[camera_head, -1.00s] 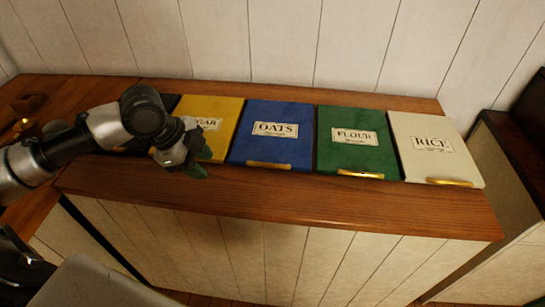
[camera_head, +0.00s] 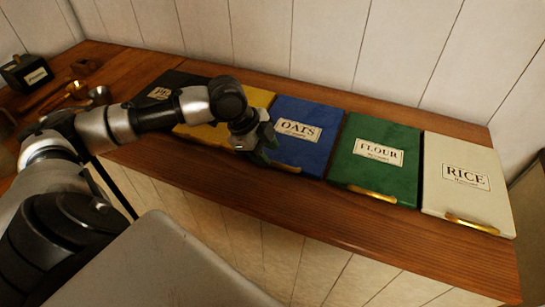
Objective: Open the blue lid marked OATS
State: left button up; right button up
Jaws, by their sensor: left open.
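The blue lid marked OATS (camera_head: 309,141) lies flat and closed in the wooden counter, between the yellow and green lids. Its label faces up, and part of its brass handle (camera_head: 287,168) shows at the front edge. My left gripper (camera_head: 264,152) is over the left front part of the blue lid, near the handle. Its jaws are open and nothing shows between them. The gripper hides the lid's left front corner; I cannot tell whether it touches the lid. My right gripper is not in view.
The yellow lid (camera_head: 259,97) and a black lid (camera_head: 178,82) are partly under my left arm. The green FLOUR lid (camera_head: 372,182) and white RICE lid (camera_head: 470,205) are closed at right. A black box (camera_head: 27,72) and small brass items stand far left. A plank wall rises behind.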

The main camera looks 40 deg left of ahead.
aim_at(275, 163)
pick_arm(q)
jog(key=shift+x, duration=1.75)
jog(key=shift+d, duration=0.1)
grip_shut()
jog(key=shift+r, duration=0.1)
